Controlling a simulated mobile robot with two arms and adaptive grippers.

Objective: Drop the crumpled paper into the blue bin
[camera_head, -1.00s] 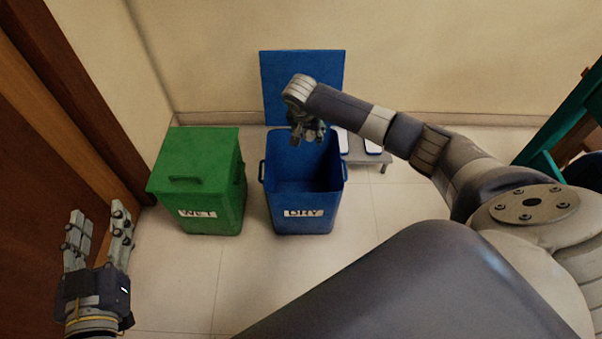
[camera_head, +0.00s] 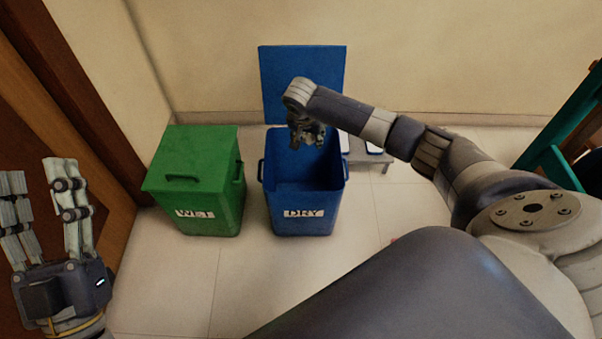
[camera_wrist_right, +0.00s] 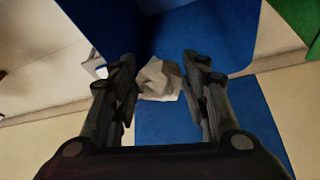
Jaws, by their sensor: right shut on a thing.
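The crumpled paper (camera_wrist_right: 158,80) is a pale grey-white wad between the fingers of my right gripper (camera_wrist_right: 160,82) in the right wrist view. In the head view my right gripper (camera_head: 306,138) points down over the back part of the blue bin's opening, and the paper is not clearly visible there. The blue bin (camera_head: 303,215) stands upright with a DRY label, its top open and its blue lid (camera_head: 302,82) raised against the wall. My left gripper (camera_head: 40,185) is empty at the far left, with its fingers spread apart.
A green bin (camera_head: 208,200) with a WET label and a closed lid stands left of the blue bin. A small pale stand (camera_head: 368,153) is behind it to the right. A brown door is at the left.

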